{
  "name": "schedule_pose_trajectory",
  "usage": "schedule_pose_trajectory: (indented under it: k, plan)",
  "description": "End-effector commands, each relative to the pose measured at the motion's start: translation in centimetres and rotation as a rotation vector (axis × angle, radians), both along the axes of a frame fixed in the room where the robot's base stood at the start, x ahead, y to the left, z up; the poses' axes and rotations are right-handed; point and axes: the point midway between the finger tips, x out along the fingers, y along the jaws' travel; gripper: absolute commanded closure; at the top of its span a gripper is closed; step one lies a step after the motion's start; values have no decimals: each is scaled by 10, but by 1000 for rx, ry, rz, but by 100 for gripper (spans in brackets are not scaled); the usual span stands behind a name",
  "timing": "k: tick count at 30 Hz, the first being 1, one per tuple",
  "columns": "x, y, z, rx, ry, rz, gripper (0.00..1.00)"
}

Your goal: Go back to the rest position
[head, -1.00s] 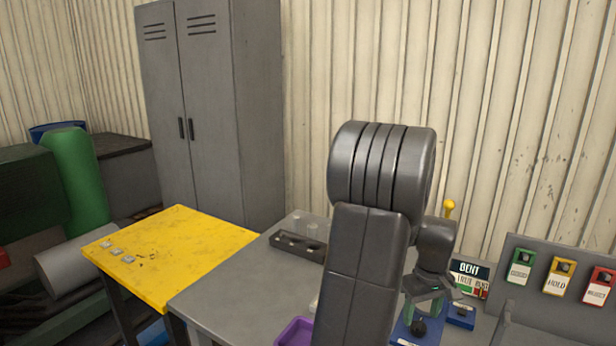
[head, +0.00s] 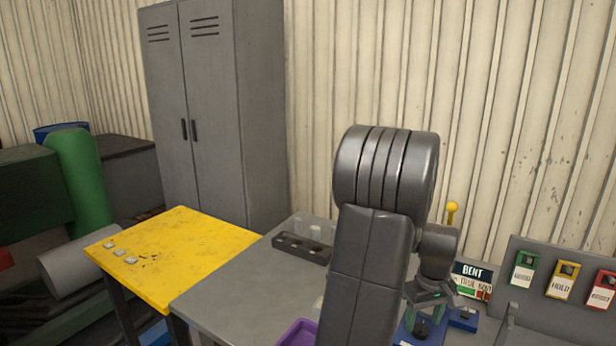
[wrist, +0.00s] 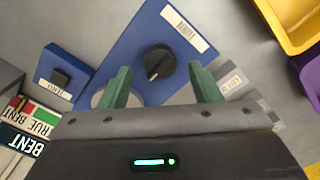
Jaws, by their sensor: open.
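My gripper (head: 432,300) is open and empty, with its green fingers apart, over the grey table (head: 225,290) at the right. In the wrist view my gripper (wrist: 160,88) points down at a blue box (wrist: 190,40) with a black knob (wrist: 159,61) and a white label. The knob shows between the fingers, and no contact is visible. My arm hides part of the table and most of the blue box in the head view.
A smaller blue box (wrist: 62,77) and a BENT sign (head: 472,280) stand beside it. A rack with green, yellow and red tags (head: 562,280) is at right. A purple bin (head: 298,333), a dark tray (head: 302,247) and a yellow table (head: 175,250) lie left of my arm.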

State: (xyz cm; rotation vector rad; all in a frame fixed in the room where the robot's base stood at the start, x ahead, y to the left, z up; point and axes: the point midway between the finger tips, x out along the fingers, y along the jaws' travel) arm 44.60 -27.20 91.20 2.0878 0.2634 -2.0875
Motion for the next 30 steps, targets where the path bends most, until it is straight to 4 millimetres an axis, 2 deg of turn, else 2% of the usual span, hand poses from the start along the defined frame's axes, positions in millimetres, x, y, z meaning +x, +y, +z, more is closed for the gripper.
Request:
schedule_pose_trajectory:
  k: [3, 17, 30]
  plan:
    - [1, -1, 25, -3, -5, 0, 43]
    - [1, 0, 117, -3, -5, 0, 43]
    - [-1, 0, 25, 2, 5, 0, 43]
